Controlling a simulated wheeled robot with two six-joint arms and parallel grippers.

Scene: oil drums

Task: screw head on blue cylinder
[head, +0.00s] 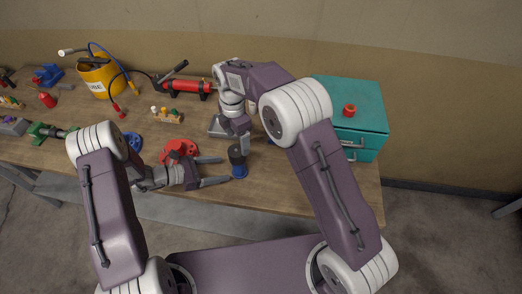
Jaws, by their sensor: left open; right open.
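The blue cylinder (239,172) stands upright near the table's front edge, right of the middle. A dark grey piece (236,153), which looks like the head, is on top of it; whether it is seated cannot be told. My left gripper (224,171) is open and reaches in from the left, its fingertips close beside the cylinder's left side. Whether they touch it is unclear. My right gripper (243,145) is open and points down just above and beside the dark piece. Its fingers are small and partly hidden by its own arm.
A red part (180,149) and a blue ring (132,141) lie to the left. A teal drawer box (350,95) with a red item (349,110) on top stands at the right. A yellow bucket (97,77) and a red tool (187,86) are at the back.

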